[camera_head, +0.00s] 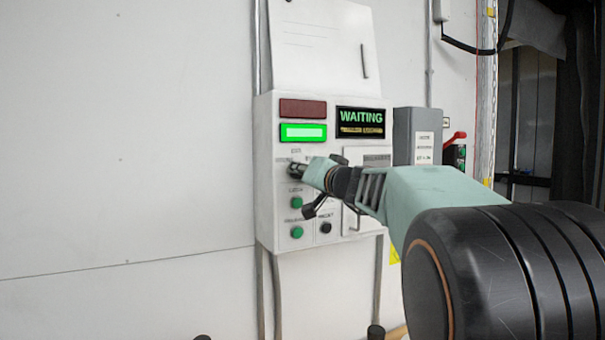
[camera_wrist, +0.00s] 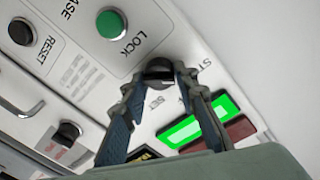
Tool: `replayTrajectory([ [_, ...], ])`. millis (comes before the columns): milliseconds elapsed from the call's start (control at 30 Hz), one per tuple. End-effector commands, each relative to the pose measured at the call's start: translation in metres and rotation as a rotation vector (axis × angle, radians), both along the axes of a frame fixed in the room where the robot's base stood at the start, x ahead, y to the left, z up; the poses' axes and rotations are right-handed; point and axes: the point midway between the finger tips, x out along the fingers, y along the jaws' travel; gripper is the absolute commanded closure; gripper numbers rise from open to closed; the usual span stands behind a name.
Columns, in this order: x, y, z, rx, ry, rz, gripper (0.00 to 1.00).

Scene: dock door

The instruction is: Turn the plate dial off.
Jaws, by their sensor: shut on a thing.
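The dial (camera_wrist: 158,68) is a black round knob on the white control panel (camera_head: 265,200). In the wrist view its pointer ridge shows between my fingers, with partly hidden lettering on either side. My gripper (camera_wrist: 160,78) is shut on the dial, one finger on each side. In the head view my gripper (camera_head: 306,172) reaches in from the right and covers most of the dial. The lettering there is too small to read.
The green lamp (camera_head: 303,132) is lit and the red lamp (camera_head: 303,109) is dark. The screen (camera_head: 360,122) reads WAITING. Below the dial are green buttons (camera_head: 297,202) and a black RESET button (camera_head: 326,228). Another black knob (camera_wrist: 68,132) and a handle sit beside them.

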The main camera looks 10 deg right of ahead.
Motion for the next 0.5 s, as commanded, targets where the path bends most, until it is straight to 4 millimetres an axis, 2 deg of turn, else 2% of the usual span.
replayTrajectory([
  [267, -0.0002, -0.0004, 0.0005, 0.039, 0.011, 0.0, 0.97],
  [500, -0.0001, -0.0007, 0.0004, 0.177, 0.054, -0.002, 0.97],
])
